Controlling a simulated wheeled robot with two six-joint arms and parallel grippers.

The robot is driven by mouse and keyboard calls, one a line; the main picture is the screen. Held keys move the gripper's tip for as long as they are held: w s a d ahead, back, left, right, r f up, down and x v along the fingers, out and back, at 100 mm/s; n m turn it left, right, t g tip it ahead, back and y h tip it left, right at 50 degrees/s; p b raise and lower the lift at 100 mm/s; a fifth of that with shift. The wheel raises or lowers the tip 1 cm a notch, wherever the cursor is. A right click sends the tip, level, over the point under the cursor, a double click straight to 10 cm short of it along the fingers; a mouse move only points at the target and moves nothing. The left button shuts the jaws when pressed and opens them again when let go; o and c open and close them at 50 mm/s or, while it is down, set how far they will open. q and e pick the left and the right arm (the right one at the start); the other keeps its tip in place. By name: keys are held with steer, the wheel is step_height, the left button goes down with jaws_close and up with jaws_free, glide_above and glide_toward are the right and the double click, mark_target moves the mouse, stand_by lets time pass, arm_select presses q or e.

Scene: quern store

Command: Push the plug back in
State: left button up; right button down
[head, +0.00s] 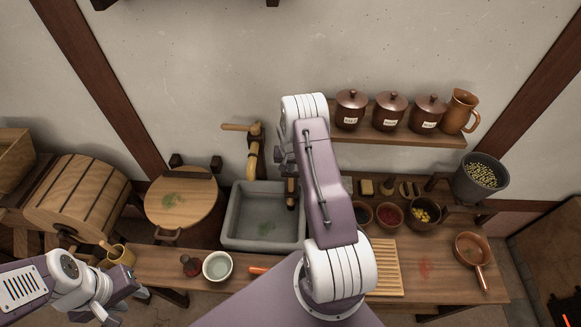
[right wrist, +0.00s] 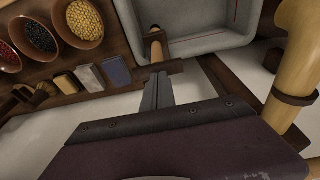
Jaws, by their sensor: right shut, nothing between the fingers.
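A short wooden peg with a dark collar (right wrist: 157,49), which looks like the plug, points over the rim of the grey stone sink (right wrist: 203,37). In the head view it shows at the sink's right side (head: 292,193), beside my right arm. How deep it sits cannot be told. My right gripper (right wrist: 157,80) is shut and empty, its narrow tips just short of the peg's back end; whether they touch is unclear. In the head view my arm hides most of that gripper. My left gripper (head: 130,288) hangs at the lower left, away from the sink; its fingers are unclear.
A bamboo pipe (head: 253,158) stands behind the sink (head: 229,217). Bowls of spices, a slatted board (head: 387,268) and a copper pan (head: 473,250) are on the right. A white bowl (head: 217,266) and a lidded wooden tub (head: 181,201) stand left.

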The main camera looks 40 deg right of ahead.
mark_target(290, 175)
steer(key=shift+w+f, duration=0.1)
steer(key=shift+f, duration=0.05)
steer(key=b+x, duration=0.2)
steer(key=b, duration=0.1)
steer(key=b+x, duration=0.1)
steer(key=x, duration=0.1)
steer(key=shift+s+a+f, duration=0.2)
steer(key=shift+s+a, duration=0.1)
steer(key=shift+s, duration=0.1)
steer(key=shift+s+a+r, duration=0.1)
steer(key=shift+s+r, duration=0.05)
steer(key=shift+r, duration=0.15)
